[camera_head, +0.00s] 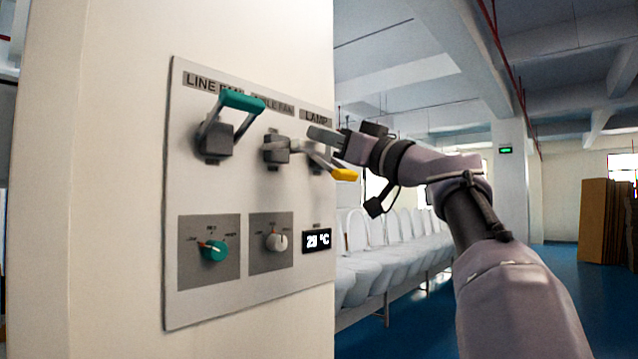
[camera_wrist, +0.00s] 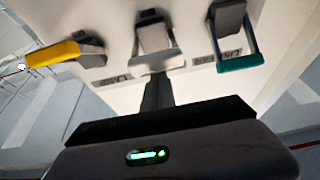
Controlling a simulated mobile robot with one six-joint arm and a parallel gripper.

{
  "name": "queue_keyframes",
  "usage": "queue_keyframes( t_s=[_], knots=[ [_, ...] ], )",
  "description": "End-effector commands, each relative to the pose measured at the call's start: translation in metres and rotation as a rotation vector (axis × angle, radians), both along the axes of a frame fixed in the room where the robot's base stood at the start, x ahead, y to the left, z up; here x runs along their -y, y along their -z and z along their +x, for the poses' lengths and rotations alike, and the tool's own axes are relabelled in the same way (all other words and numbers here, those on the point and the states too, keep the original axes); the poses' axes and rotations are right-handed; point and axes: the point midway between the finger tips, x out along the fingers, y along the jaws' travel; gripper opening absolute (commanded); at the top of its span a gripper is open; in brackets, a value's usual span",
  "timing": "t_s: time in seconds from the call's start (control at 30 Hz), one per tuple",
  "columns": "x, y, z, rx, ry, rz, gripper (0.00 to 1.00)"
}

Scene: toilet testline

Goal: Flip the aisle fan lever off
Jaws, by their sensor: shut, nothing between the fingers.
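The aisle fan lever (camera_head: 276,149) is the middle of three levers on the wall panel, with a grey base and a pale handle. Its handle sticks out from the panel, roughly level in the head view. In the wrist view the aisle fan lever (camera_wrist: 155,40) is at top centre, seen upside down. My gripper (camera_head: 318,134) is shut and empty, with its fingertips just above the handle, on the label side. In the wrist view my gripper (camera_wrist: 157,80) points at the handle's end. I cannot tell whether they touch.
The line fan lever (camera_head: 240,103), teal, is raised on the left. The yellow-handled lamp lever (camera_head: 344,174) slants downward, close to my gripper on the right. Below are a teal knob (camera_head: 214,250), a white knob (camera_head: 277,242) and a temperature display (camera_head: 317,240). White toilets (camera_head: 400,245) stand behind.

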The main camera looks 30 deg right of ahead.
Motion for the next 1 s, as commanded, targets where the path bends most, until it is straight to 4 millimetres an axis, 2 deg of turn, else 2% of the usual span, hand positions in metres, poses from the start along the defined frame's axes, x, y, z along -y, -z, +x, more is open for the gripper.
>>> queue_keyframes(
  t_s=[0.03, 0.23, 0.43, 1.0],
  knots=[
    [0.0, 0.025, 0.001, 0.039, -0.002, 0.015, 0.0],
    [0.0, 0.041, 0.002, 0.211, -0.001, 0.078, 0.0],
    [-0.002, 0.052, 0.004, 0.344, 0.0, 0.124, 0.0],
    [-0.004, 0.069, 0.014, 0.335, 0.0, 0.122, 0.0]
  ],
)
